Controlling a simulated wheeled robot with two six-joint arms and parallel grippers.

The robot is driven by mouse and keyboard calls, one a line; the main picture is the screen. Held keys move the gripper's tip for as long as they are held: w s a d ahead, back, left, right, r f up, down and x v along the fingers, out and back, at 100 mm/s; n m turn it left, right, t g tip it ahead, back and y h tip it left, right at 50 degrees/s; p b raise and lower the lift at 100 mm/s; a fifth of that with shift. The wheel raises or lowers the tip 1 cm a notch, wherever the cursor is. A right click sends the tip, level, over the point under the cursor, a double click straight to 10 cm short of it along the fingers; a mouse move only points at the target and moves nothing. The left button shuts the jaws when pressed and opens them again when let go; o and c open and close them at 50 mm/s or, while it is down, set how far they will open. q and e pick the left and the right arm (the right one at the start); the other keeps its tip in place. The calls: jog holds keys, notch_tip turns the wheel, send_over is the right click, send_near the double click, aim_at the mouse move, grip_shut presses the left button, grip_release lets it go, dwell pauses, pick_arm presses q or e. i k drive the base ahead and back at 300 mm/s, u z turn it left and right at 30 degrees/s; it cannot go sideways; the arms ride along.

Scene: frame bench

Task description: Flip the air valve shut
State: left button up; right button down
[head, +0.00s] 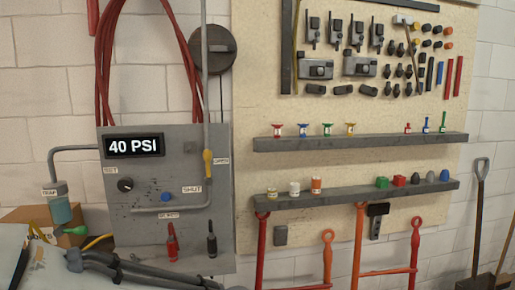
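The air valve has a yellow lever (207,163) on the right part of a grey panel (140,228). The lever stands upright, in line with the grey pipe (205,90) that runs down to it. A white "SHUT" label (191,189) is to the left of its lower end. A second small label (221,160) is just to its right, its text too small to read surely. A display (134,146) on the panel reads 40 PSI. Neither of my grippers can be made out, and nothing touches the lever.
A black knob (125,184), a blue button (166,197) and red and black fittings (172,243) share the panel. Dark tube-like parts (150,272) lie low in front. Shelves (360,142) and a pegboard of tools are at right. The space before the lever looks clear.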

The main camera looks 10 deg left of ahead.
aim_at(207, 153)
jog(key=u, duration=0.15)
jog(key=i, duration=1.05)
jog(key=u, duration=0.6)
